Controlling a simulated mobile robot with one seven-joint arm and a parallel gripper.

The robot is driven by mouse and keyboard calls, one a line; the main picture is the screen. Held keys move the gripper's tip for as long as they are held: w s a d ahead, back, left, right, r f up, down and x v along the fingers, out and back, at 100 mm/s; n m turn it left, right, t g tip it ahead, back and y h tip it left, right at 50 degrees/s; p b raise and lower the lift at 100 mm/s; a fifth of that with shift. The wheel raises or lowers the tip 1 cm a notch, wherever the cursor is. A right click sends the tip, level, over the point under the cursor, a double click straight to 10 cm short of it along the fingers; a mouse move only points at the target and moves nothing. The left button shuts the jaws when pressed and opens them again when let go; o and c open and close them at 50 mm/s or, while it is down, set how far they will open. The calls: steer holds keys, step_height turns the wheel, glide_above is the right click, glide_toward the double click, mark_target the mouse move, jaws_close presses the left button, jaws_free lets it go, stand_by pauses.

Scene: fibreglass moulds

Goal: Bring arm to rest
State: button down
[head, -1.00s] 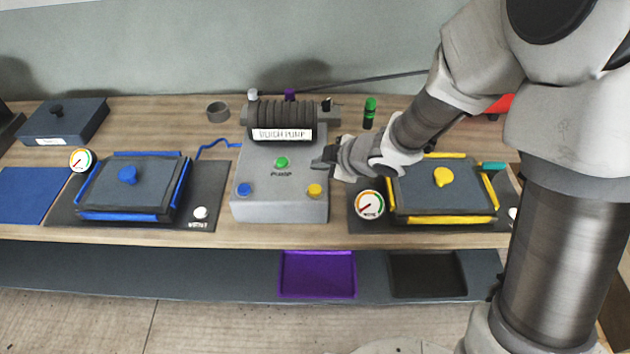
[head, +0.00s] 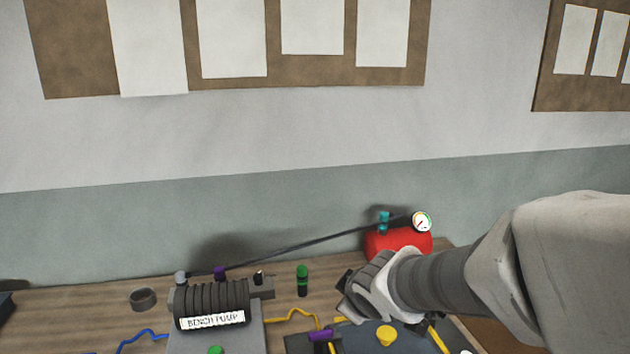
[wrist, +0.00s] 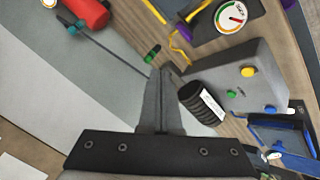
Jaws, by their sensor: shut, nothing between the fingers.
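My gripper (head: 346,300) is in the air over the back right of the bench, right of the pump, in the head view. In the wrist view my gripper (wrist: 162,72) shows its two fingers together, with nothing between them. The bench pump (head: 212,303), a grey box with a ribbed dark cylinder, stands left of my gripper; it also shows in the wrist view (wrist: 235,85). My gripper appears apart from the things around it, though the exact gap is hard to tell.
A red tank (head: 400,245) with a gauge stands at the back right, close behind my arm. A green-capped bottle (head: 302,280) stands between pump and gripper. A grey ring (head: 143,299) lies left. The wall behind carries pinned papers.

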steer(key=s+d+r+m+g+h, duration=0.1)
steer(key=s+d+r+m+h, duration=0.1)
steer(key=s+d+r+m, duration=0.35)
steer(key=s+d+m+g+y, duration=0.1)
steer(key=s+m, duration=0.4)
steer(key=s, duration=0.9)
steer(key=shift+s+d+r+g, duration=0.15)
steer(key=shift+d+g, duration=0.45)
